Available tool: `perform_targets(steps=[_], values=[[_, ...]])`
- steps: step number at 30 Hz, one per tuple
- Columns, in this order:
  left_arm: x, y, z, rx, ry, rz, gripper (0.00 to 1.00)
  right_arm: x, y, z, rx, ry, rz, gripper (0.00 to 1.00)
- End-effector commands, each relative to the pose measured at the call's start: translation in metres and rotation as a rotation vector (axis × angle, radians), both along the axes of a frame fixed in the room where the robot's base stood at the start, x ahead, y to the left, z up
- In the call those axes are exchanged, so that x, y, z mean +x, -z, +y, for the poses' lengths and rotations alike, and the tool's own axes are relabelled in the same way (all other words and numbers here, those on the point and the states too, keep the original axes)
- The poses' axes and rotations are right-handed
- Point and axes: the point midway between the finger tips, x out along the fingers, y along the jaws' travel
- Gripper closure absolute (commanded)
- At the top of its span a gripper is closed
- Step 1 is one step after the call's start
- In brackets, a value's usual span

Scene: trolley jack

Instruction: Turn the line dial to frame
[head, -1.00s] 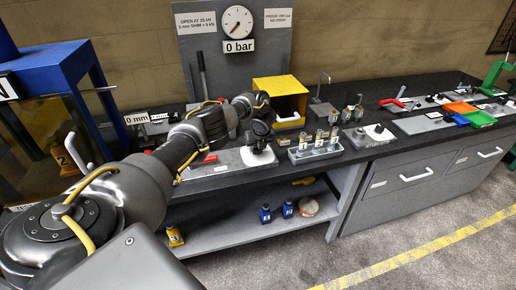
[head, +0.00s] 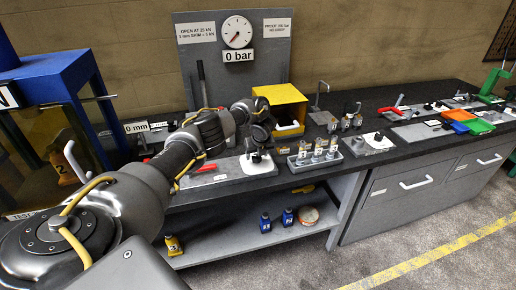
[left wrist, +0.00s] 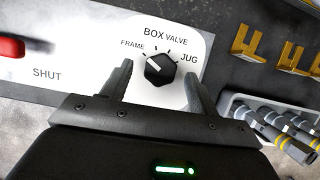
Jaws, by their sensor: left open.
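The line dial is a black knob (left wrist: 160,69) on a white plate marked FRAME, BOX VALVE and JUG. Its white pointer line slants to the upper left, towards the FRAME side; I cannot tell whether it lines up exactly with that mark. My left gripper (left wrist: 158,72) is open, with one finger on each side of the knob. Visible gaps separate the fingers from it. In the head view my left gripper (head: 257,148) is over the white dial plate (head: 258,167) on the bench, and hides the knob. My right gripper is not in view.
A red-handled valve (head: 207,168) lies left of the dial. A yellow box (head: 280,104) stands behind it, and a grey rack with several fittings (head: 315,155) to its right. The pressure gauge (head: 237,32) reads 0 bar. A blue frame (head: 50,75) stands at far left.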

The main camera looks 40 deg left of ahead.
Motion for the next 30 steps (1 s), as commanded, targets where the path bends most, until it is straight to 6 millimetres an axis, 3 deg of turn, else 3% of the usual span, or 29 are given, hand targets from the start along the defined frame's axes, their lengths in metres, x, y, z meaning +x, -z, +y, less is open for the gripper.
perform_targets(steps=[6, 10, 12, 18, 30], values=[[-0.009, -0.04, -0.012, 0.002, 0.004, -0.007, 0.4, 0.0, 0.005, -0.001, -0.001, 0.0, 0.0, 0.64], [-0.015, -0.067, -0.02, 0.004, 0.002, -0.005, 0.4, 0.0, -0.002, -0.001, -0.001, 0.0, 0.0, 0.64], [-0.017, -0.081, -0.022, 0.007, 0.001, -0.004, 0.4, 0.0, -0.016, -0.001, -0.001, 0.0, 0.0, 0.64], [-0.021, -0.09, -0.027, 0.005, 0.0, -0.002, 0.4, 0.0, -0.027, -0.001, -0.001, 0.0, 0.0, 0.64], [-0.022, -0.089, -0.028, 0.003, -0.002, -0.002, 0.4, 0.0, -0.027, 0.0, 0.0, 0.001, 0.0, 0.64]])
